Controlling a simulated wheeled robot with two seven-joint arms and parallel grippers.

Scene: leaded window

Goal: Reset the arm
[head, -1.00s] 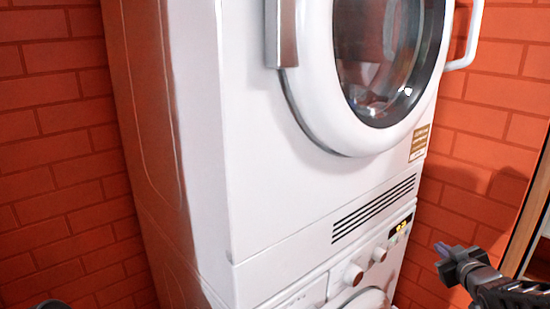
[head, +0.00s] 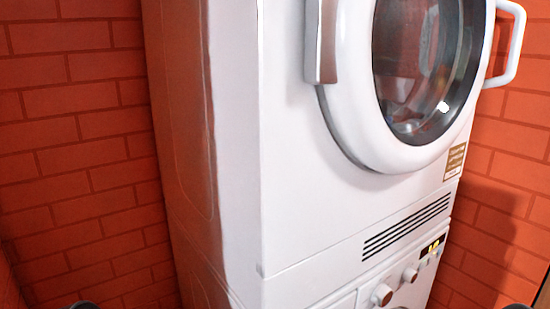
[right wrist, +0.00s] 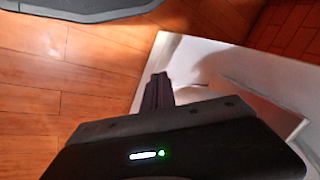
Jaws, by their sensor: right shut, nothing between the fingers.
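My right gripper (right wrist: 157,91) shows in the right wrist view with its dark fingers together and nothing between them. It points over a pale panel-like surface and the wooden floor. In the head view the right gripper does not show; only small dark rounded bits sit at the bottom edge, likely my own arms. My left gripper is not in view.
A white dryer (head: 285,180) with a round glass door (head: 425,65) is stacked on a white washer (head: 330,293). A red brick wall (head: 75,130) stands behind. In the right wrist view, wooden floor (right wrist: 60,85) lies beside the white surface (right wrist: 205,60).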

